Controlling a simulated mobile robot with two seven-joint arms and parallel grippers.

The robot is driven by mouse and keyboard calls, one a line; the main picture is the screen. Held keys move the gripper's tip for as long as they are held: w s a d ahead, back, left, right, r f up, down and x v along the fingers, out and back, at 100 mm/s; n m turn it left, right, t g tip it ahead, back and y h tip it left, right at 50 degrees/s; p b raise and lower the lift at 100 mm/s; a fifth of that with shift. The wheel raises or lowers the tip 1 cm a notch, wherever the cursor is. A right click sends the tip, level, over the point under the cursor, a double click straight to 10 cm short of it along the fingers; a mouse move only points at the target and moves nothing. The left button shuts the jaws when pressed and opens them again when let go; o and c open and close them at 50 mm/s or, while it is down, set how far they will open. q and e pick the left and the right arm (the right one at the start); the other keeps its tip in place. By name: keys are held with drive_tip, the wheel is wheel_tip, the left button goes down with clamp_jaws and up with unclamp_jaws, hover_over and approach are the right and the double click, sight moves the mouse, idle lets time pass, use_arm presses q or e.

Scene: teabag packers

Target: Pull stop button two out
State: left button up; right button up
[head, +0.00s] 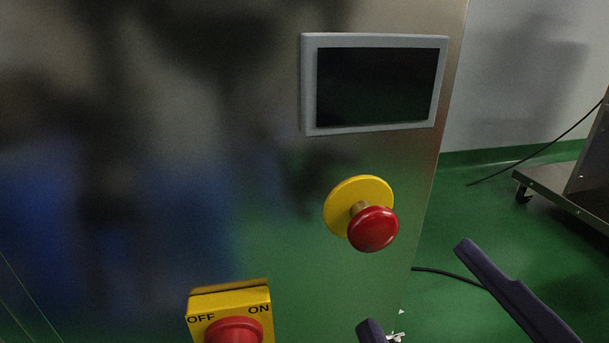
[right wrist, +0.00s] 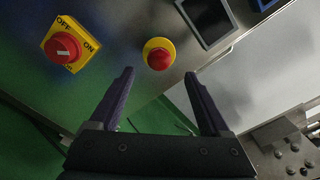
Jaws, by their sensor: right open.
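A red mushroom stop button (head: 373,229) on a yellow round plate (head: 345,191) sits on the steel cabinet face, below the screen. A short metal stem shows between the red head and the plate. In the right wrist view the stop button (right wrist: 159,60) is ahead of the gap between the fingers, near its upper middle. My right gripper (head: 418,288) is open and empty, low and to the right of the button, not touching it. Both its fingers also show in the right wrist view (right wrist: 160,82). My left gripper is not in view.
A yellow OFF/ON box with a red rotary switch (head: 234,331) is at the lower left of the button. A grey-framed screen (head: 375,84) is above it. The cabinet edge is to the right, with green floor, a black cable and a wheeled cart (head: 565,195) beyond.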

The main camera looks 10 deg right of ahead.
sight(378, 236)
drive_tip(key=shift+w+f, duration=0.1)
drive_tip(key=shift+w, duration=1.15)
drive_tip(key=w, duration=0.5)
drive_tip(key=shift+a, duration=0.1)
drive_tip(key=shift+w, duration=0.25)
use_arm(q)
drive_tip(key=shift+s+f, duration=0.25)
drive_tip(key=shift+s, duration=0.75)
use_arm(e)
drive_tip(key=shift+w, duration=0.1)
drive_tip(key=c, duration=0.3)
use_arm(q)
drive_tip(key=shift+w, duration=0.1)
use_arm(e)
clamp_jaws()
